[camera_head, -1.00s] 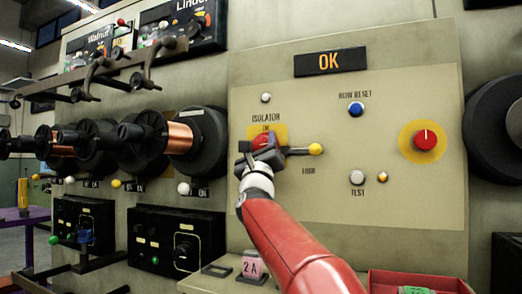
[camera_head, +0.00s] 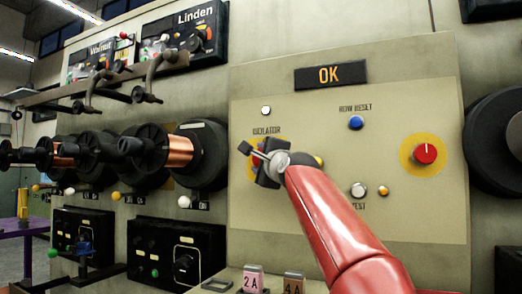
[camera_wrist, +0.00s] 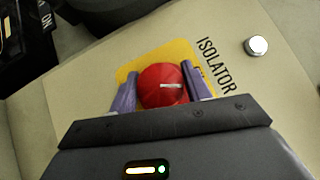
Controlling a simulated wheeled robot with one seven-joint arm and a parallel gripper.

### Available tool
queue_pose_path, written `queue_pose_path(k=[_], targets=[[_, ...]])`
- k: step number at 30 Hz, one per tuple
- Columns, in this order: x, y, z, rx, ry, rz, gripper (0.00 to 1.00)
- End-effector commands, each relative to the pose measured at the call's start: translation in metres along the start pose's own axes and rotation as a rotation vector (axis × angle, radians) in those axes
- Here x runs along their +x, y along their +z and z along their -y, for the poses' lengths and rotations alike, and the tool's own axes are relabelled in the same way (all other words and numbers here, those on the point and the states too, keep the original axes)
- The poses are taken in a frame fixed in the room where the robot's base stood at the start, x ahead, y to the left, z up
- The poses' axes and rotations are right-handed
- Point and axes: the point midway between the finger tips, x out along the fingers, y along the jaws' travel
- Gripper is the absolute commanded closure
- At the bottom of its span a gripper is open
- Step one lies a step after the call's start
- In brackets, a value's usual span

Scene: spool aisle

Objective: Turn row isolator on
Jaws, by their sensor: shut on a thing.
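The row isolator is a red round knob (camera_wrist: 163,86) on a yellow plate (camera_wrist: 127,70) on the beige panel, under the word ISOLATOR. In the wrist view my gripper (camera_wrist: 158,88) is shut on the red knob, with one purple finger on each side of it. A pale mark shows on the knob's face. In the head view my gripper (camera_head: 262,160) is at the isolator and hides most of the knob and its plate. A display (camera_head: 330,75) above reads OK.
A blue row reset button (camera_head: 356,122), a white test button (camera_head: 358,190) and a red knob on a yellow disc (camera_head: 425,154) sit to the right. Wire spools (camera_head: 180,150) stand out at the left. Tags 2A (camera_head: 253,281) and 4A lie below.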

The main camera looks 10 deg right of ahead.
Motion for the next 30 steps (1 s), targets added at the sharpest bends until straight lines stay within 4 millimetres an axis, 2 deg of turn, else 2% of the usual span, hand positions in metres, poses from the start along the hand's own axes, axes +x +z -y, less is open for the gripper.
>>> queue_pose_path(k=[1,12,30], targets=[[0.0012,0.0018,0.0062,-0.030,0.031,0.001,0.75],[0.0011,0.0009,-0.0004,-0.234,0.233,0.002,0.75],[0.0004,0.0004,-0.0020,-0.333,0.334,0.001,0.75]])
